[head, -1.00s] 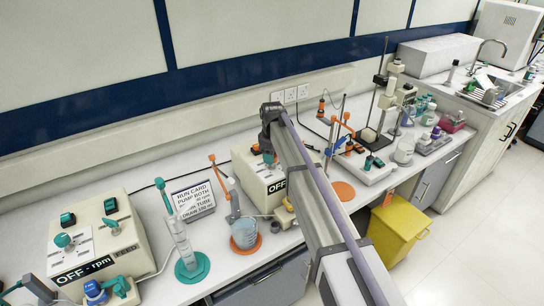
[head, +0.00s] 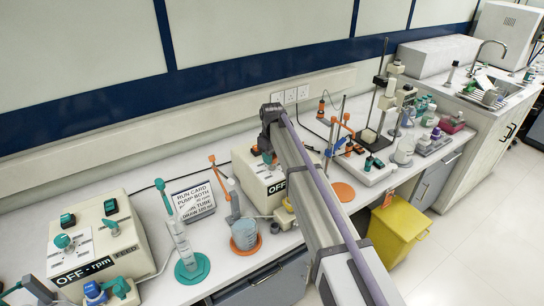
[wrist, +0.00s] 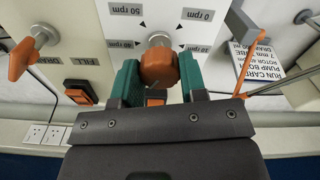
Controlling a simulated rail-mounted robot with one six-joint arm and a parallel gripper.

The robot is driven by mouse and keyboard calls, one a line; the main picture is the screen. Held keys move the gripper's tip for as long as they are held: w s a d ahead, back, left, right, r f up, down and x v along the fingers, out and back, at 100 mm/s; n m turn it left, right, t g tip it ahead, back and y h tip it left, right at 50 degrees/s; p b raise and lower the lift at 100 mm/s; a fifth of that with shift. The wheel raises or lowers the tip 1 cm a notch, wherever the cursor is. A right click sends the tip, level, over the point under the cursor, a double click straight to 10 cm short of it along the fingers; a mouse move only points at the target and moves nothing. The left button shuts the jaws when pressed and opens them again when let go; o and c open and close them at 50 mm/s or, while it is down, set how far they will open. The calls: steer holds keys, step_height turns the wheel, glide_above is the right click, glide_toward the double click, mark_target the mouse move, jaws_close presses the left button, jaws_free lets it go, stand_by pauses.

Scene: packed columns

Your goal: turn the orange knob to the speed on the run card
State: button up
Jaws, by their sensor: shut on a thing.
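In the wrist view my gripper (wrist: 157,78) has its two teal fingers closed on either side of the orange knob (wrist: 158,66). The knob sits on a metal shaft in front of a white dial plate (wrist: 160,14), which appears upside down. I cannot read which mark the knob points to.
An orange lever (wrist: 22,60) and an orange-black switch (wrist: 80,92) are left of the knob. In the head view, a left pump box (head: 100,235) reads OFF - rpm. Cylinder (head: 182,245) and beaker (head: 244,233) stand in front of the card.

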steer(key=m, duration=0.5)
steer(key=shift+m, duration=2.5)
steer(key=o, duration=0.9)
step_height(320, 180, up, 11)
steer(key=p, duration=1)
steer(key=shift+f+p, duration=0.1)
steer(key=shift+p, duration=0.3)
